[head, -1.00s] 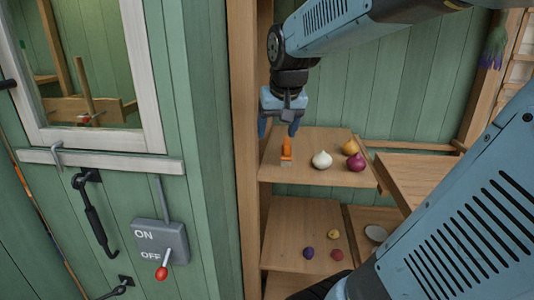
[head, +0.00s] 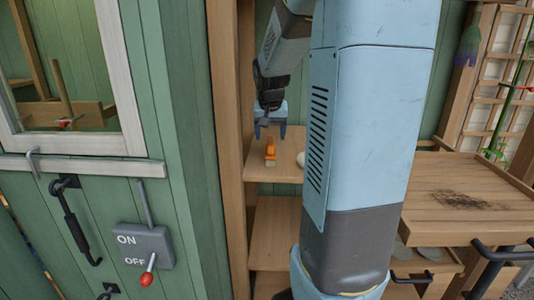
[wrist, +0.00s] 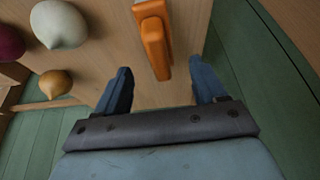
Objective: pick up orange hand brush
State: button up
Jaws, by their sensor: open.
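The orange hand brush (head: 270,150) lies on the upper wooden shelf, near its left end. In the wrist view the brush's orange handle (wrist: 155,45) points toward the space between my fingers, with its end just ahead of the fingertips. My gripper (head: 270,132) is open and empty, behind and slightly above the brush in the head view. In the wrist view my gripper (wrist: 162,78) has its two blue fingers apart, one on each side of the handle's line. I see no contact with the brush. The bristles are mostly hidden in the wrist view.
A white onion (wrist: 60,24), a yellow onion (wrist: 55,84) and a red onion (wrist: 8,42) are left of the brush in the wrist view. The upper shelf (head: 262,172) has a post (head: 228,150) on its left. A wooden bench (head: 470,185) stands right.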

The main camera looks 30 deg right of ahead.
aim_at(270, 139)
jog(key=shift+s+x, duration=0.2)
jog(key=shift+x, duration=3.55)
jog(key=shift+a+f, duration=0.1)
jog(key=c, duration=1.1)
jog(key=shift+r, duration=0.4)
notch_tip(270, 139, up, 2)
jog(key=shift+r, duration=0.2)
jog(key=s+r, duration=0.1)
jog(key=r, duration=0.1)
jog(key=s+r, duration=0.1)
jog(key=s, duration=0.1)
jog(key=s+a+r, duration=0.1)
jog(key=r, duration=0.1)
jog(key=shift+s+r, duration=0.35)
jog(key=s+r, duration=0.1)
jog(key=s, duration=0.2)
jog(key=s+a+r, duration=0.1)
jog(key=s, duration=0.2)
jog(key=s+r, duration=0.2)
jog(key=s, duration=0.1)
jog(key=shift+a+r, duration=0.1)
jog(key=shift+a, duration=0.1)
